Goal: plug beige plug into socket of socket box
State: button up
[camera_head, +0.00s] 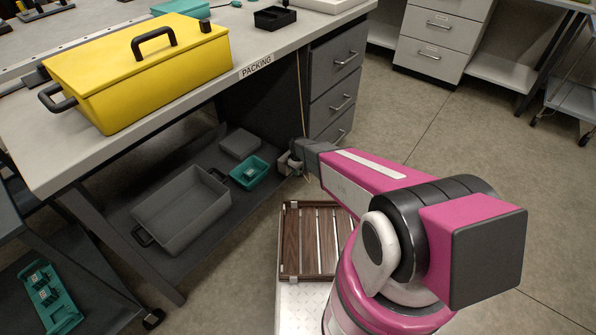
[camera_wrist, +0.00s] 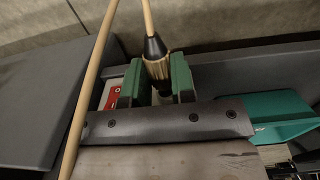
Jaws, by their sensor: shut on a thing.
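My gripper (camera_head: 291,161) reaches in at the desk's lower shelf. In the wrist view its green-padded fingers (camera_wrist: 158,84) are closed on the beige plug (camera_wrist: 157,67). The plug has a ribbed beige body and a black sleeve, with a beige cord leaving it upward. Its front end is hidden between the fingers. A pale box with a red label (camera_wrist: 113,97) lies behind the left finger, mostly covered. It may be the socket box, but no socket shows. In the head view the beige cord (camera_head: 300,85) hangs beside the desk drawers; plug and socket box cannot be made out there.
A teal tray (camera_head: 265,180) and a grey open bin (camera_head: 160,237) stand on the lower shelf (camera_head: 195,250). A beige cord (camera_wrist: 95,75) crosses the wrist view's left side. A yellow box (camera_head: 90,118) sits on the desk above. Floor at right is clear.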

jog(key=shift+w+a, duration=0.55)
jog(key=shift+a, duration=0.1)
dwell(0.9)
jog(key=o, duration=1.4)
jog(key=shift+r, duration=0.1)
jog(key=shift+r, duration=2.4)
